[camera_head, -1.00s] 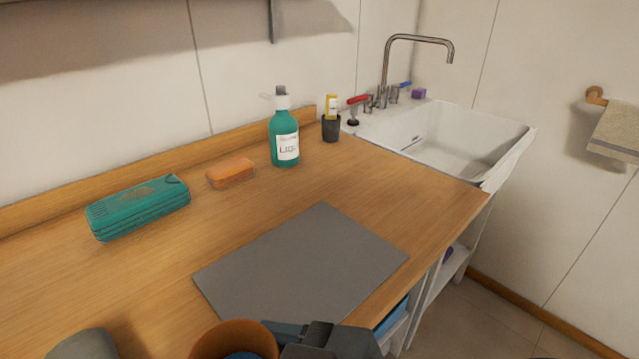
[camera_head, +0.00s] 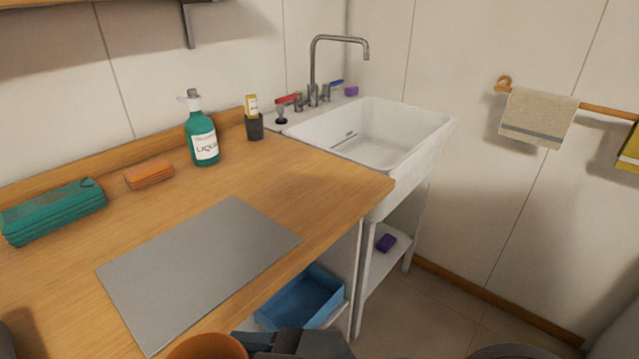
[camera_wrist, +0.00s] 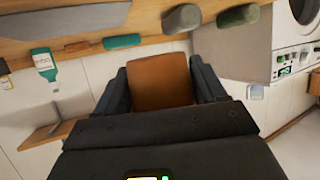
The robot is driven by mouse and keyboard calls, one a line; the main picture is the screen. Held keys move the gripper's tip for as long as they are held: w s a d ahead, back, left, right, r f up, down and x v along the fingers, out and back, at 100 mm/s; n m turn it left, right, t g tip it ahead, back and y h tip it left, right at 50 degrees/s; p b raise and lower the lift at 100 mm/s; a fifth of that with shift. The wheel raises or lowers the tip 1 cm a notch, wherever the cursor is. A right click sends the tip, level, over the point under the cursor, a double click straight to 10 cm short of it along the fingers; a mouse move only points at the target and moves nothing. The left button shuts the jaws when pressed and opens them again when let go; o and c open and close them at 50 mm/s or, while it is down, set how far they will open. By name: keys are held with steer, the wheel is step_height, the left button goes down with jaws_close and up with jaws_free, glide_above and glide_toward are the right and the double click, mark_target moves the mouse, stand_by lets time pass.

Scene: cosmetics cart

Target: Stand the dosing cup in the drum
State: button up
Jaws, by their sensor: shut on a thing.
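An orange-brown cup, which I take to be the dosing cup (camera_wrist: 160,80), is between the two dark fingers of my gripper (camera_wrist: 158,72) in the wrist view. The fingers are shut on its sides. In the head view the cup (camera_head: 207,348) shows only its upper part at the bottom edge, with my gripper (camera_head: 250,345) beside it on the right. The round opening of the drum (camera_wrist: 306,10) is cut by the top right corner of the wrist view, on a white machine. Its inside is barely seen. The drum is not visible in the head view.
A wooden counter (camera_head: 285,195) carries a grey mat (camera_head: 200,265), a green pump bottle (camera_head: 202,138), an orange block (camera_head: 149,174) and a teal case (camera_head: 52,210). A white sink (camera_head: 370,135) stands beyond. A blue bin (camera_head: 302,298) sits below. Floor right of the counter looks clear.

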steer(key=shift+d, duration=0.35)
steer(key=w+d+f+m+t+h, duration=0.6)
steer(key=w+d+f+m+t, duration=0.15)
steer(key=w+d+f, duration=0.7)
steer(key=w+d+f+m+t+h, duration=0.1)
steer(key=d+f+m+h, duration=0.6)
steer(key=d+f, duration=0.8)
step_height(320, 180, down, 3)
steer(key=shift+f+t, duration=0.2)
steer(key=shift+t, duration=0.55)
steer(key=shift+w+m, duration=0.1)
steer(key=shift+m, duration=0.15)
steer(key=shift+a, duration=0.1)
